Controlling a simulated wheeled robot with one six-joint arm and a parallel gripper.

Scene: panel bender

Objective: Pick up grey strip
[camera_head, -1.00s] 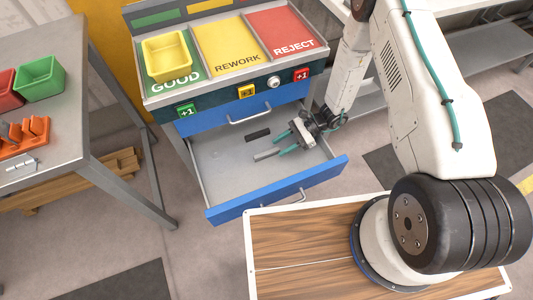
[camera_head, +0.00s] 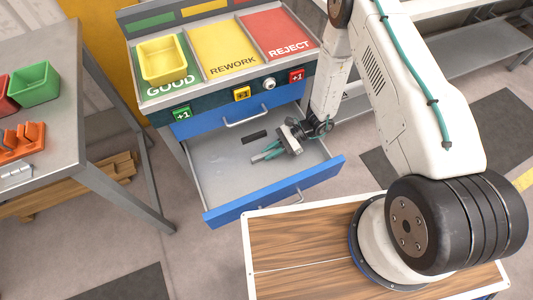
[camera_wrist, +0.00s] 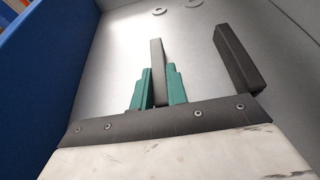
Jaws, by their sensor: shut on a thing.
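The grey strip (camera_wrist: 156,62) is between the two teal fingers of my gripper (camera_wrist: 158,88) in the wrist view, with its far end sticking out past the fingertips. My gripper is shut on it. In the head view my gripper (camera_head: 268,155) is low inside the open drawer (camera_head: 215,180), and the end of the grey strip (camera_head: 257,158) shows at its fingertips. I cannot tell whether the strip still touches the drawer floor.
A black strip (camera_head: 254,137) lies in the drawer near the grey one; it also shows in the wrist view (camera_wrist: 237,60). The drawer's blue front (camera_head: 275,192) and side walls surround my gripper. A yellow bin (camera_head: 163,60) stands on the cabinet top.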

